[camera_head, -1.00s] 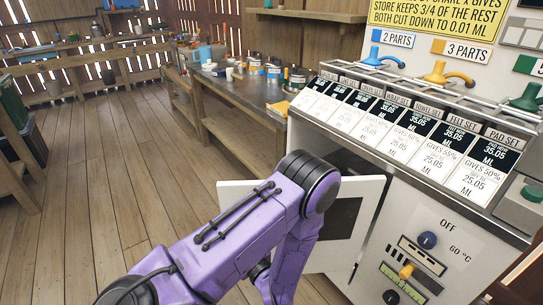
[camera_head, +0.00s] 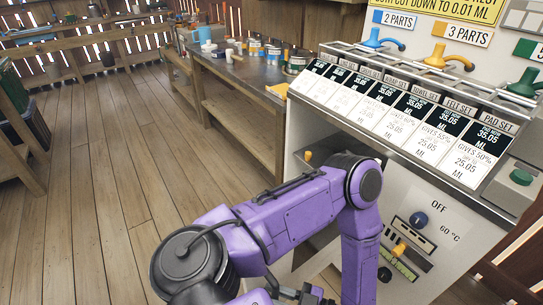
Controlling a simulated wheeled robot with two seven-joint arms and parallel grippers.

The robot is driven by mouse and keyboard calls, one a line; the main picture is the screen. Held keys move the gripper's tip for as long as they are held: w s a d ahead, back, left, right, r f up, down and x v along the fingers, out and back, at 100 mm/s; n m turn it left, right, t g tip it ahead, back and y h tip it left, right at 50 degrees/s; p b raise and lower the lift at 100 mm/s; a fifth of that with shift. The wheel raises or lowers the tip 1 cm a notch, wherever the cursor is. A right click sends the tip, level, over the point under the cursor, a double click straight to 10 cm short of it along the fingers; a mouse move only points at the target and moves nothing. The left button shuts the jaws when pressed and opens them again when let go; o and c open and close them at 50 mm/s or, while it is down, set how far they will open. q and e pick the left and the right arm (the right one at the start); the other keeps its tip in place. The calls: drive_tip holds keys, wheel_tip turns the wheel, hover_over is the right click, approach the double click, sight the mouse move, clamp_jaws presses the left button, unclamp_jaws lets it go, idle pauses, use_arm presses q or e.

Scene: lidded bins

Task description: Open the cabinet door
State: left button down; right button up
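The white cabinet (camera_head: 455,225) stands at the right, with a sloped row of label cards on top. A purple arm of mine comes in from the lower left, bends at a dark joint before the cabinet front and runs down out of the picture. It hides most of the door area. Pale panel parts show around the arm, and I cannot tell how far the door stands open. A small orange knob (camera_head: 308,156) shows just above the arm. Neither gripper's fingertips can be made out.
A workbench (camera_head: 235,75) with cans stands behind, to the left. A wooden stand (camera_head: 20,150) is at the far left. The plank floor (camera_head: 115,200) between is clear.

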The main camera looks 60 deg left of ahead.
use_arm(q)
drive_tip(key=shift+d+f, duration=0.1)
drive_tip(key=shift+f, duration=0.05)
drive_tip(key=c, duration=1.1)
unclamp_jaws()
drive_tip(key=shift+w, duration=0.1)
drive_tip(key=b+v, duration=0.1)
drive_tip(key=v, duration=0.9)
drive_tip(key=shift+w+d+b, duration=0.15)
drive_tip(key=shift+d+b, duration=0.05)
drive_tip(key=shift+b, duration=0.15)
